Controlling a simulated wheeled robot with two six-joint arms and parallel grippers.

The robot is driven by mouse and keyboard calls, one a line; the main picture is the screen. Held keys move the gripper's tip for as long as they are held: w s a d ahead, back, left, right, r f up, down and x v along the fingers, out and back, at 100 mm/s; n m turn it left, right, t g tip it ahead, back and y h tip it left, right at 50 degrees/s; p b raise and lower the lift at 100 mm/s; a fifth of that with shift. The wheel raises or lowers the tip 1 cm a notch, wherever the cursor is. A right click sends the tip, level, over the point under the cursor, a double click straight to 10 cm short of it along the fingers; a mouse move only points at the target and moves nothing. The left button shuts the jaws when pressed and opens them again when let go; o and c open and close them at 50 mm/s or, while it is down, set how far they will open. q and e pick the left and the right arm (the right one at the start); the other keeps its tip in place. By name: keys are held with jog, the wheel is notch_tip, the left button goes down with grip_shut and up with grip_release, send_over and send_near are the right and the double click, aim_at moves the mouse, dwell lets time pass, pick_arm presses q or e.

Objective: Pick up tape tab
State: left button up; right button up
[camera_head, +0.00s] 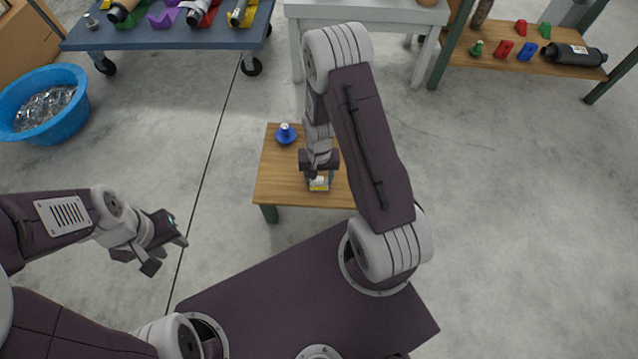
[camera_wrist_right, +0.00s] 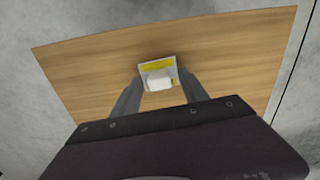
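A small white tab (camera_wrist_right: 159,81), likely the tape tab, sits on a grey-white piece with a yellow label (camera_wrist_right: 155,67) on the small wooden table. In the head view the labelled piece (camera_head: 319,186) shows just below my right gripper (camera_head: 318,172). In the right wrist view my right gripper (camera_wrist_right: 160,82) points down at the table, its two fingers apart on either side of the tab. I cannot tell whether they touch it. My left gripper (camera_head: 166,254) is open and empty over the floor at the left.
The small wooden table (camera_head: 275,180) also carries a blue object with a white top (camera_head: 286,133). A blue tub (camera_head: 73,112) stands at the left. A blue cart (camera_head: 165,38), a grey table (camera_head: 375,12) and a shelf (camera_head: 515,60) stand further back. Floor at the right is clear.

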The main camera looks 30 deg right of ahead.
aim_at(319, 177)
grip_shut()
notch_tip(319, 177, up, 4)
jog(key=p, duration=0.4)
jog(key=shift+r, duration=0.25)
jog(key=s+a+r+p, duration=0.3)
jog(key=s+r+p, duration=0.3)
jog(key=s, duration=0.5)
jog(key=shift+a+r+p, duration=0.25)
jog(key=shift+p, duration=0.6)
